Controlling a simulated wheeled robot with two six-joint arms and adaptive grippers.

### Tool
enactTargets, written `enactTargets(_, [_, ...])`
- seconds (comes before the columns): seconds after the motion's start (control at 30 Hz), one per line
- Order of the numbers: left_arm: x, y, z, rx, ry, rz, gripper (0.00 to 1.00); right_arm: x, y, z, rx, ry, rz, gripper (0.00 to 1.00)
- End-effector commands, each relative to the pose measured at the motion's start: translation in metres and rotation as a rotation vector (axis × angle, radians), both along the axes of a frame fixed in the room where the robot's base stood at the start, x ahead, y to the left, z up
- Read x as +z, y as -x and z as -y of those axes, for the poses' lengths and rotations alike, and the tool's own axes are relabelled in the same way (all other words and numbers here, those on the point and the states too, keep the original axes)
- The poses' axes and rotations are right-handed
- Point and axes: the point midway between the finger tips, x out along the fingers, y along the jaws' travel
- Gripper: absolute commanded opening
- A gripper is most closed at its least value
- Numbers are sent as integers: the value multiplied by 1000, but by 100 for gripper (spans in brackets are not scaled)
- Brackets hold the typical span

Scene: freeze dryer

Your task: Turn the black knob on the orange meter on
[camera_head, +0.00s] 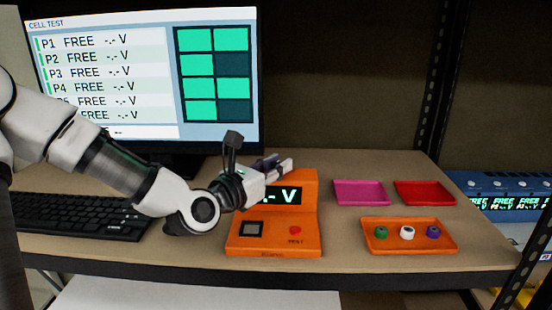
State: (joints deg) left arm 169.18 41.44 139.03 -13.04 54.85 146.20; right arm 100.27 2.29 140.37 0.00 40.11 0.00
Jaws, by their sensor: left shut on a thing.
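The orange meter (308,218) stands on the shelf at the middle front. Its dark display (290,196) is lit and shows "V", partly covered by my arm. Its lower face carries a dark square socket (252,229) and a red button (295,230). My left arm reaches in from the left, across the meter's upper left. My left gripper (283,165) is shut at the top of the meter, at the black knob. The knob itself is hidden behind the gripper, so its setting cannot be seen. My right gripper is out of view.
A monitor (100,72) and a black keyboard (75,215) are at the left. Right of the meter are a pink tray (360,192), a red tray (425,192) and an orange tray (408,247) holding green, white and purple pieces. Blue devices (505,188) stand beyond the rack post.

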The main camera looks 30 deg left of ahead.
Motion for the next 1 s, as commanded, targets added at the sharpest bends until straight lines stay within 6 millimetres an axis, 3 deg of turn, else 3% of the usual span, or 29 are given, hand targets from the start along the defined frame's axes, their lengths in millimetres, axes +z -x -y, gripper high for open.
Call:
enactTargets(0.5, [0,0,0,-22,0,-1,0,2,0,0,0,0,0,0])
enactTargets(0.53, [0,0,0,-22,0,-1,35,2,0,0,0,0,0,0])
enactTargets(0.6, [0,0,0,-22,0,-1,51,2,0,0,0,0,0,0])
enactTargets(1.0, [0,0,0,-22,0,-1,51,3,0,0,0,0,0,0])
